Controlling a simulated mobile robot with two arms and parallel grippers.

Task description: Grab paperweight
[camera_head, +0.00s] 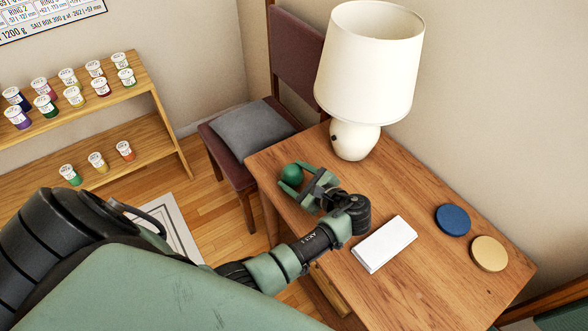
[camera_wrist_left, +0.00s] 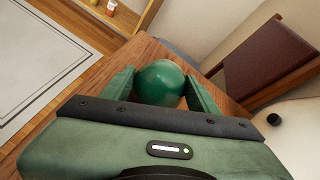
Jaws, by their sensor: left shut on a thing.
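The paperweight (camera_head: 291,175) looks like a smooth green ball near the left end of the wooden table. In the left wrist view the green ball (camera_wrist_left: 161,83) sits between the two fingers of my left gripper (camera_wrist_left: 160,88). In the head view my left gripper (camera_head: 299,178) reaches it from the right, with its fingers shut on the ball's sides. I cannot tell whether the ball touches the tabletop or is slightly lifted. My right gripper is not in view.
A white lamp (camera_head: 352,138) stands close behind the gripper on the table (camera_head: 420,290). A white folded item (camera_head: 384,244), a blue disc (camera_head: 453,220) and a tan disc (camera_head: 488,253) lie to the right. A chair (camera_head: 245,133) stands beyond the table's left end.

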